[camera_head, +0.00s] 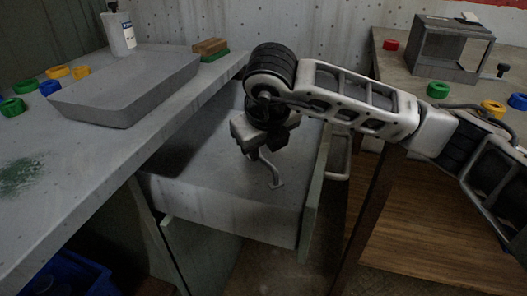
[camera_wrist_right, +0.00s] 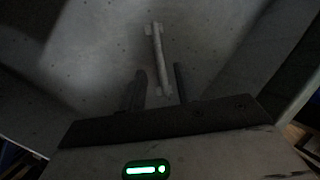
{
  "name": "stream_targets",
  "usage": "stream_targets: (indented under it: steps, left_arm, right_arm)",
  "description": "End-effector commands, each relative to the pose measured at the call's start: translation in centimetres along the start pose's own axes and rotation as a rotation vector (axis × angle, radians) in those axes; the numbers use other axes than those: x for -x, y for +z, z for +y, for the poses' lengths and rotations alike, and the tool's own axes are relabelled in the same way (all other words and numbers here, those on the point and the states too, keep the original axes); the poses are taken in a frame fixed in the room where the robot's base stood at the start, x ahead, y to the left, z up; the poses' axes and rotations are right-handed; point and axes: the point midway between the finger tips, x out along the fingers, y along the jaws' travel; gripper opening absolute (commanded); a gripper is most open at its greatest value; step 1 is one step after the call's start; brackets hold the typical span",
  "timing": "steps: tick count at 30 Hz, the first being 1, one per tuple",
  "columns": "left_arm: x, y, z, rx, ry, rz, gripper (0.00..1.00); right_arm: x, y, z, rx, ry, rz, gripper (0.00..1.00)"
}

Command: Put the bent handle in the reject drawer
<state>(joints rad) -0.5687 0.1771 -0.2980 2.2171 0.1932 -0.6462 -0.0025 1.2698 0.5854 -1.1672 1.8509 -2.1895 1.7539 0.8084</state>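The bent handle (camera_head: 270,169) is a thin grey bar with short feet at its ends. It is inside the open grey drawer (camera_head: 245,215), low near the drawer floor. My right gripper (camera_head: 257,150) is over the drawer, pointing down, just above the handle. In the right wrist view the two dark fingers (camera_wrist_right: 159,88) stand apart. The handle (camera_wrist_right: 158,55) shows between and beyond them, with a gap visible on each side. Whether its feet rest on the floor is hard to tell. My left gripper is not in view.
A grey tray (camera_head: 125,95), a white bottle (camera_head: 118,34), a wood-and-green block (camera_head: 211,48) and several coloured rings are on the left worktop (camera_head: 60,150). The right bench (camera_head: 400,68) holds a grey open box (camera_head: 447,48) and more rings. A blue bin (camera_head: 70,273) is at lower left.

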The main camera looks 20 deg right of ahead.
Motion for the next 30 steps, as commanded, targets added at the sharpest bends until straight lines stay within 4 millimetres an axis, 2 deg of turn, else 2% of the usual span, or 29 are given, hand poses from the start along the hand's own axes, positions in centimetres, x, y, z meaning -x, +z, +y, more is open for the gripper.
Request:
stream_targets:
  steps: [1,3,9,14,24,28,30]
  left_arm:
    - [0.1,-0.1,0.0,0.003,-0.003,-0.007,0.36]
    - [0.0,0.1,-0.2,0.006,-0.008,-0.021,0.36]
    - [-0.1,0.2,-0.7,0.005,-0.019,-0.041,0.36]
    - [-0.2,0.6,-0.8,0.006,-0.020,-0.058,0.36]
    - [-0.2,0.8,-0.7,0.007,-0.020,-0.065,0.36]
    - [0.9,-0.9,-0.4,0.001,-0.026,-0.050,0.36]
    - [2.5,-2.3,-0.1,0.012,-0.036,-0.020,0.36]
  right_arm:
    - [1.4,0.1,-0.1,0.001,0.000,-0.003,0.32]
    - [2.9,0.1,0.0,0.001,0.000,-0.003,0.32]
    - [6.1,0.1,0.0,0.001,0.000,-0.002,0.32]
    - [7.2,0.0,0.0,0.000,0.000,0.000,0.32]
    - [7.4,0.0,0.0,0.000,0.000,0.001,0.32]
    - [9.0,0.7,-0.4,-0.001,0.000,0.000,0.32]
    - [10.2,1.2,-0.6,0.000,0.000,0.000,0.32]
